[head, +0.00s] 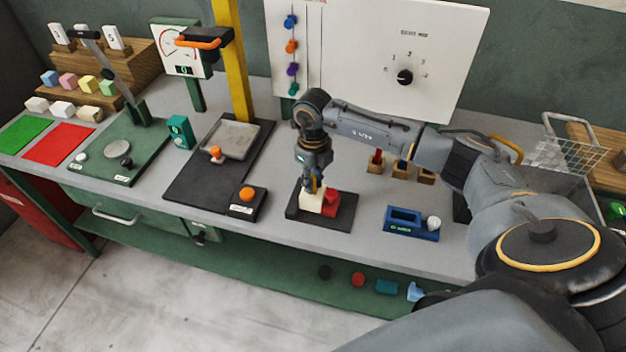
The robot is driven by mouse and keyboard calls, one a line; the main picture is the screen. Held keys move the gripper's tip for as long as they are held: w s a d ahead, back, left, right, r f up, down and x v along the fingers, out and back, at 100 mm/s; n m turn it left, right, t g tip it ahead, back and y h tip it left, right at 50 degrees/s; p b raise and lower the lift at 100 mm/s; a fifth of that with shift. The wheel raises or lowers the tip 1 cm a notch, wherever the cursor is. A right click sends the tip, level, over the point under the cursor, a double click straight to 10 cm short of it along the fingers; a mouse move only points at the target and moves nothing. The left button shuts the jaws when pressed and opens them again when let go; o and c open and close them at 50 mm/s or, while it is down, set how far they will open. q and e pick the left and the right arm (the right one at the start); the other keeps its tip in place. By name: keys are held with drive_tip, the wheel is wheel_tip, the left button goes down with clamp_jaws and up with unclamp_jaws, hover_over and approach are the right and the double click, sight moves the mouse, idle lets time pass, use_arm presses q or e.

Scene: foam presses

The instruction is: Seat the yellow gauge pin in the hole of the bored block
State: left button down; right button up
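The bored block (311,203) is cream-coloured and sits on a dark base plate (318,216) near the front edge of the bench, beside a red piece (332,204). My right gripper (314,184) points down right over the cream block. A small yellow part, which looks like the yellow gauge pin (315,187), shows between its fingertips, and the fingers look closed on it. Its lower end is at the block's top; the hole is hidden, so I cannot tell how deep it sits. My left gripper is out of view.
Small wooden holders (400,172) with coloured pins stand behind and right. A blue tray (405,220) with a white knob is to the right. A black box with an orange button (247,198) and a dark press (190,190) are to the left. A wire basket (570,150) stands far right.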

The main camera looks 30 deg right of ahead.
drive_tip(key=o, duration=0.3)
drive_tip(key=shift+r, duration=0.15)
wheel_tip(320, 180, up, 11)
drive_tip(key=b, duration=0.3)
drive_tip(key=shift+r+b, duration=0.3)
drive_tip(key=shift+r, duration=0.25)
